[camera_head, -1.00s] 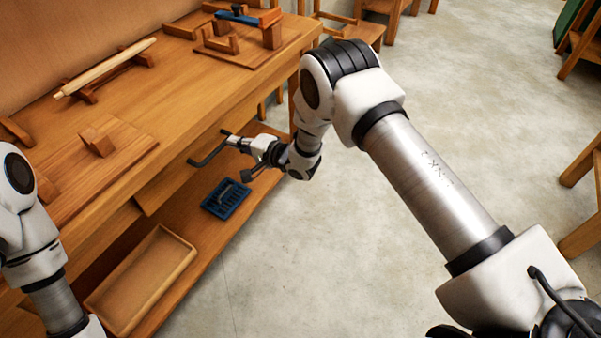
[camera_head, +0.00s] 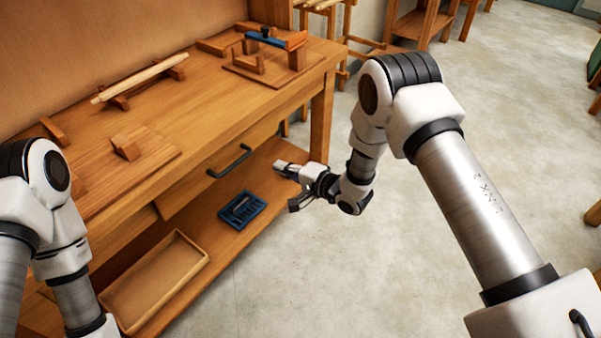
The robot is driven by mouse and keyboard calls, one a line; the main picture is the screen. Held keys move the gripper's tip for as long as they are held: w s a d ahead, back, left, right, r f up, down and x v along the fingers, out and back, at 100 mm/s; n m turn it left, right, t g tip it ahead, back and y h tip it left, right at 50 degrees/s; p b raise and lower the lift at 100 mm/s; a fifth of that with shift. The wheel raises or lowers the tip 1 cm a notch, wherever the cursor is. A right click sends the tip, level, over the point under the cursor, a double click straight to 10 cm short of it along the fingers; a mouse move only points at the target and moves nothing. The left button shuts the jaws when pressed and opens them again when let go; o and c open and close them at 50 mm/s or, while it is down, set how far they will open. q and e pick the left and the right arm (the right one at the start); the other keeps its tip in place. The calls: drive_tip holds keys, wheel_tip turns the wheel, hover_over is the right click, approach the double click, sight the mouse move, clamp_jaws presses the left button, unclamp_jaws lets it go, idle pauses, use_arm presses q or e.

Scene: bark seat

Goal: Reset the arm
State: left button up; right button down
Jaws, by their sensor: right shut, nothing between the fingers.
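My right arm comes in from the right and bends down at the elbow. Its gripper (camera_head: 288,172) is shut and empty, over the lower shelf at its right edge and to the right of the blue tray. It is apart from the dark drawer handle (camera_head: 230,162). The drawer front (camera_head: 205,182) under the bench top seems to stand out slightly. My left arm shows at the left edge, bent downward; its gripper is out of view.
The wooden bench (camera_head: 205,125) holds boards, a long wooden rod (camera_head: 138,80) and a blue-topped clamp piece (camera_head: 272,39). On the lower shelf are a blue tray (camera_head: 242,209) and an empty wooden tray (camera_head: 203,262). The concrete floor (camera_head: 330,280) is clear in the middle.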

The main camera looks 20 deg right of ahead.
drive_tip(key=s+d+f+n+g+h+p, duration=0.2)
drive_tip(key=s+d+n+g+h+p, duration=0.1)
drive_tip(key=s, duration=1)
drive_tip(key=s+d+f+n+g+h+p, duration=0.2)
drive_tip(key=s+d+g, duration=0.3)
drive_tip(key=s, duration=0.8)
drive_tip(key=s+d+f+n+g+h+p, duration=0.3)
drive_tip(key=s+d+n+g+h, duration=0.1)
drive_tip(key=s, duration=0.9)
drive_tip(key=shift+d+f+n+h+p, duration=0.3)
drive_tip(key=shift+d+n+h+p, duration=0.15)
drive_tip(key=shift+d, duration=0.2)
